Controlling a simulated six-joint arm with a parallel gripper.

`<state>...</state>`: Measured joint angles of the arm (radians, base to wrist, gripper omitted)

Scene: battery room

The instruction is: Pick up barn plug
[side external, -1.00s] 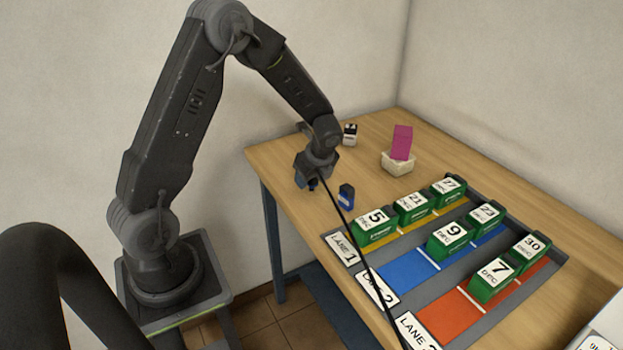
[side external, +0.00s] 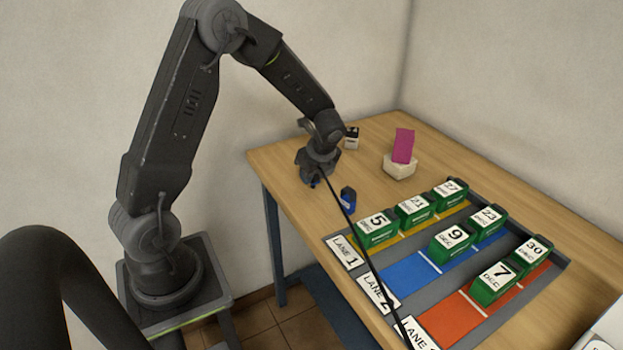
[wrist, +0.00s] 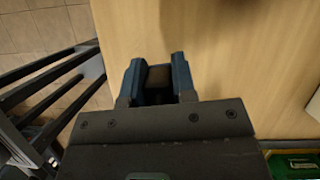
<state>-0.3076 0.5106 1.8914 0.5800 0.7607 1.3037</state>
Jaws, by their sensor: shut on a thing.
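My gripper (side external: 314,183) is low over the far left part of the table, near its left edge. In the wrist view my gripper (wrist: 156,74) has its two blue fingers on either side of a small dark brown block, the barn plug (wrist: 158,76) as far as I can tell. The jaws are shut on it. Its lower part is hidden between the fingers, and I cannot tell whether it touches the table. In the side view the gripper hides it.
A blue block with a dark top (side external: 348,200) stands just right of my gripper. A black and white block (side external: 351,138) is behind. A magenta block (side external: 403,145) leans on a pale block (side external: 399,165). Green date blocks (side external: 376,229) stand in the lane tray (side external: 428,300).

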